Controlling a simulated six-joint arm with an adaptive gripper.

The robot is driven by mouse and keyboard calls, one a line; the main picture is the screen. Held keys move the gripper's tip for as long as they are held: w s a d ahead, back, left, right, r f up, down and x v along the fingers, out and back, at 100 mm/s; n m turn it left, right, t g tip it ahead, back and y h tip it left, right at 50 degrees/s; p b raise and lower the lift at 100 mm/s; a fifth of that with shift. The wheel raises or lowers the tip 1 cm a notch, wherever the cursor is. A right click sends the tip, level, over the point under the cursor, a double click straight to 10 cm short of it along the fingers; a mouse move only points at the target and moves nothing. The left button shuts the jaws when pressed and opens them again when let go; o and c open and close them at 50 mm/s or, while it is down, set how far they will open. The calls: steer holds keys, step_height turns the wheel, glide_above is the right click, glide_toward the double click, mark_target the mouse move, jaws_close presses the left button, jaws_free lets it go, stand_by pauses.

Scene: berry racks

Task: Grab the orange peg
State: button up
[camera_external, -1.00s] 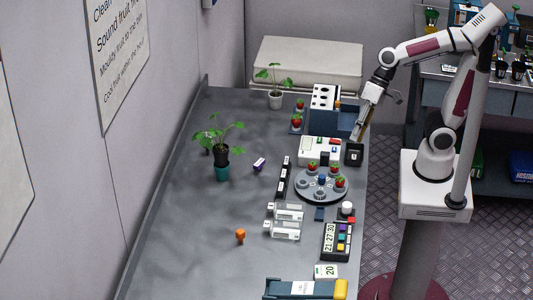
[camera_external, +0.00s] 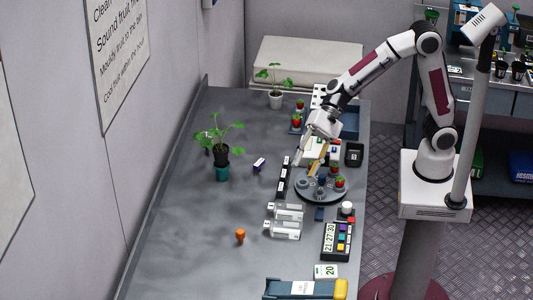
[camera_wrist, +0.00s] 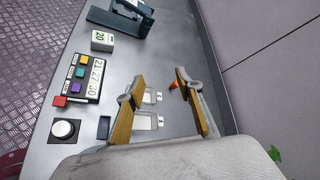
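The orange peg (camera_external: 240,235) stands on the bare left part of the grey table, in the lower middle of the external view. In the wrist view it is a small orange patch (camera_wrist: 174,85), partly hidden by the tip of the right finger. My gripper (camera_external: 308,167) is open, well above the table over the region of the round dark tray, behind and to the right of the peg. In the wrist view its two tan-padded fingers (camera_wrist: 158,84) stand apart with nothing between them.
Two clear-and-white holders (camera_external: 284,230) lie between my gripper and the peg. The round tray (camera_external: 318,198) with strawberries, a timer box (camera_external: 337,240) and a blue-and-yellow device (camera_external: 305,289) line the right side. A potted plant (camera_external: 221,156) stands left. Table around the peg is clear.

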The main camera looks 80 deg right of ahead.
steer(key=w+a+f+m+t, duration=0.2)
steer(key=w+a+f+m, duration=0.4)
steer(key=w+f, duration=0.15)
steer(key=m+t, duration=0.2)
steer(key=m, duration=0.4)
glide_toward(240, 231)
steer(key=shift+w+a+f+h, duration=0.15)
steer(key=shift+w+a+f, duration=0.05)
steer(key=shift+w+a, duration=0.2)
steer(key=shift+w+a+f+h, duration=0.2)
steer(key=shift+w+a, duration=0.1)
steer(key=shift+a, duration=0.15)
steer(key=shift+x, duration=1.35)
steer(key=shift+a, duration=0.1)
steer(key=shift+x, duration=2.45)
steer(key=shift+s+f, duration=0.1)
steer(key=shift+f, duration=0.05)
steer(key=c, duration=0.8)
